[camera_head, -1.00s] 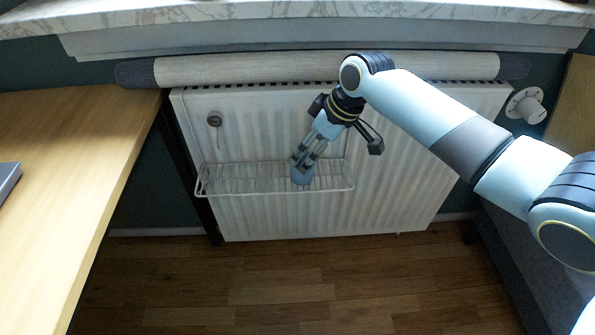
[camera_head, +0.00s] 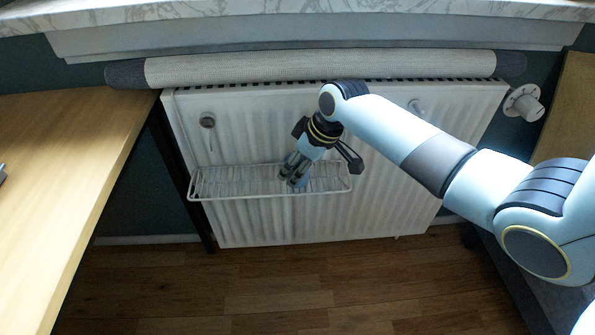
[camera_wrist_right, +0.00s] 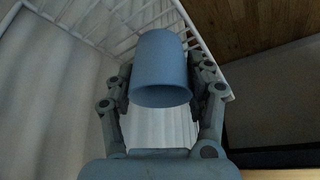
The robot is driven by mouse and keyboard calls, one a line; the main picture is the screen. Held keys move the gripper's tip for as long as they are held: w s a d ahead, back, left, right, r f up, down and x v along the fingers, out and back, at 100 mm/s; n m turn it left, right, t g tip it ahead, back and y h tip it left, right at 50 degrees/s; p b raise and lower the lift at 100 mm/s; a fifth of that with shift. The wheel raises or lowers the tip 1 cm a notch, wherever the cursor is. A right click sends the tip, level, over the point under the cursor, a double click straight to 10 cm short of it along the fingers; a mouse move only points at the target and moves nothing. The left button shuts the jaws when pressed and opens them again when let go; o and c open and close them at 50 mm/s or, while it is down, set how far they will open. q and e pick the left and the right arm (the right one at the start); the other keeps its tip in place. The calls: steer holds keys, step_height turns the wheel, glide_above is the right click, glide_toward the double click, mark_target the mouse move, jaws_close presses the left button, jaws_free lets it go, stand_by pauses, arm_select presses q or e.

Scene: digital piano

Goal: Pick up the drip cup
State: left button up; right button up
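The blue drip cup (camera_head: 304,183) is at the wire rack on the front of the radiator, partly hidden by my right gripper (camera_head: 292,178). In the right wrist view the drip cup (camera_wrist_right: 162,62) sits between the two fingers of my right gripper (camera_wrist_right: 160,88), with its dark open rim towards the palm. The finger pads are very close to both sides of the cup. I cannot tell whether they press on it. My left gripper is not in view.
The white wire rack (camera_head: 235,183) hangs on the white radiator (camera_head: 400,200). A wooden desk (camera_head: 60,170) stands at the left. A rolled mat (camera_head: 320,66) lies above the radiator, below the marbled sill (camera_head: 300,8). Bare wooden floor (camera_head: 290,290) lies below.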

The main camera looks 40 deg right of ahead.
steer(key=c, duration=0.5)
